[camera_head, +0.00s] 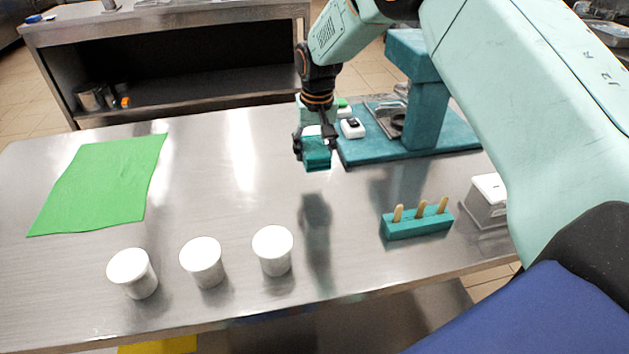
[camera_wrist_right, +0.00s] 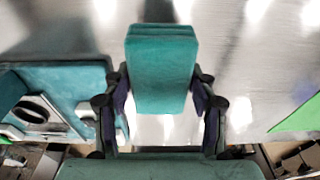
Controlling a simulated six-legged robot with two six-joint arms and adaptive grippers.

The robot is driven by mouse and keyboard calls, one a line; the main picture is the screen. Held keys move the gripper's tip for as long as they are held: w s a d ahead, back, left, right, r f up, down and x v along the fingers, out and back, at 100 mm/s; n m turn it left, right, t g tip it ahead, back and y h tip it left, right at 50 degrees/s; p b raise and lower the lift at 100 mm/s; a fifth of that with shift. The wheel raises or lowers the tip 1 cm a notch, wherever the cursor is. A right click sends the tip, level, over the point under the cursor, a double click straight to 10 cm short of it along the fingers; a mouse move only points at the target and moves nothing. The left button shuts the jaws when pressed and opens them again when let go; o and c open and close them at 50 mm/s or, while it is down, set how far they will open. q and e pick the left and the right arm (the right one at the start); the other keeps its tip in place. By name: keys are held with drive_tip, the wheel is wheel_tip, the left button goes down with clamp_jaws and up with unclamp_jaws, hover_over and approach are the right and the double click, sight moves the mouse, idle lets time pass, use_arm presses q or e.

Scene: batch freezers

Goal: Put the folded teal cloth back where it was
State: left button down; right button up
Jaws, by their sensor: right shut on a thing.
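The folded teal cloth (camera_head: 317,155) is a small teal block held in my right gripper (camera_head: 316,145). The gripper is shut on it and holds it above the steel table, with a dark shadow below. In the right wrist view the cloth (camera_wrist_right: 162,68) sits between the two fingers of my right gripper (camera_wrist_right: 160,95), its long side running away from the palm. My left gripper is not in view.
A teal stand (camera_head: 425,110) with its base stands at the back right, close to the gripper. A teal holder with wooden sticks (camera_head: 417,225), a white box (camera_head: 488,197), white cups (camera_head: 203,262) and a green sheet (camera_head: 100,183) lie on the table (camera_head: 225,200). The middle is clear.

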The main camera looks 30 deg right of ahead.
sight(312, 182)
drive_tip(key=f, duration=0.2)
drive_tip(key=shift+w+a+f, duration=0.1)
drive_tip(key=shift+a+f, duration=0.2)
drive_tip(key=shift+f, duration=0.1)
drive_tip(key=shift+w+f, duration=0.15)
drive_tip(key=shift+f, duration=0.5)
drive_tip(key=f, duration=0.2)
drive_tip(key=f+b, duration=0.1)
drive_tip(key=shift+s+d, duration=0.2)
drive_tip(key=shift+s, duration=0.05)
drive_tip(key=shift+w+a+f, duration=0.1)
drive_tip(key=shift+w+a, duration=0.05)
drive_tip(key=shift+w, duration=0.05)
drive_tip(key=shift+f, duration=0.15)
drive_tip(key=o, duration=1)
drive_tip(key=shift+s, duration=0.1)
drive_tip(key=shift+o, duration=1.1)
